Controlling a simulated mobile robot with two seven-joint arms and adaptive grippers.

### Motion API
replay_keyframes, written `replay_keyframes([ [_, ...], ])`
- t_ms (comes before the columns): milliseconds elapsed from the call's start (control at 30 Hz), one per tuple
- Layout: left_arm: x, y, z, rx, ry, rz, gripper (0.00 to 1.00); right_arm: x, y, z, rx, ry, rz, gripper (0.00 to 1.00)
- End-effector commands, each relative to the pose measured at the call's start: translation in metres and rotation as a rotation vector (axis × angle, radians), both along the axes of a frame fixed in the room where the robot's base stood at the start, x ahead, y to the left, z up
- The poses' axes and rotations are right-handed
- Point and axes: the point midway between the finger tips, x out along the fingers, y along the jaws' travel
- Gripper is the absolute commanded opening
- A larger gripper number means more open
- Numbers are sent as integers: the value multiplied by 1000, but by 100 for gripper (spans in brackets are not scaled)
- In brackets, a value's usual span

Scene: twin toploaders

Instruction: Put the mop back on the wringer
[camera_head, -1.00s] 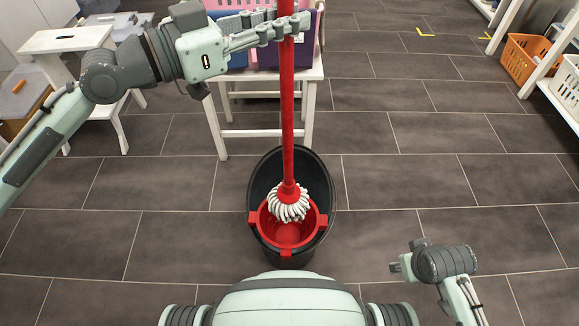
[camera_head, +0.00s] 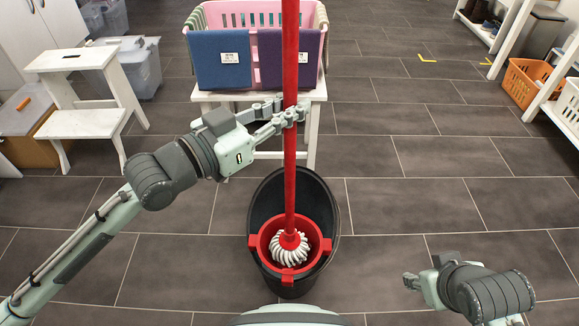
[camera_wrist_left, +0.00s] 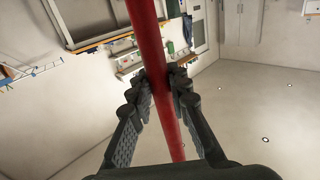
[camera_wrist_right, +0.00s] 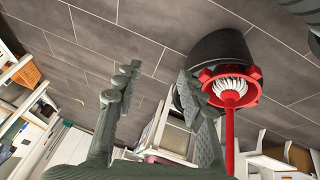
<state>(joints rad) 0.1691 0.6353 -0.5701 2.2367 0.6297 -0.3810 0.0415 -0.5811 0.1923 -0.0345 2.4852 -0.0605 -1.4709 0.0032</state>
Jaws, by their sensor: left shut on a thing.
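The mop (camera_head: 290,150) stands nearly upright, with a red handle and a white string head. Its head sits inside the red wringer (camera_head: 265,246), which is set in the top of a black bucket (camera_head: 325,200). My left gripper (camera_head: 296,112) is shut on the red handle well above the bucket. The handle also runs between the fingers in the left wrist view (camera_wrist_left: 163,90). My right gripper (camera_wrist_right: 160,85) is open and empty in the right wrist view, off to the right of the bucket. The right wrist view shows the wringer (camera_wrist_right: 255,85) and mop head too.
A white table (camera_head: 318,90) with a pink crate (camera_head: 262,14) and hanging blue and purple cloths stands behind the bucket. A white step stool (camera_head: 80,125) is at left. The floor right of the bucket is clear.

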Motion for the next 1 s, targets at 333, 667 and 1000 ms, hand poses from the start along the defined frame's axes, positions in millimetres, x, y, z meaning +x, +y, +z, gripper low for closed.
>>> replay_keyframes([
  [333, 0, 0, -35, -3, -4, -1, 0, 34, 26, 10, 51, -161, 58, 40],
  [667, 0, 0, -65, -2, -5, -2, 0, 60, 49, 27, 99, -305, 105, 40],
  [1000, 0, 0, -66, -3, -5, -2, 0, 63, 51, 28, 103, -318, 109, 40],
])
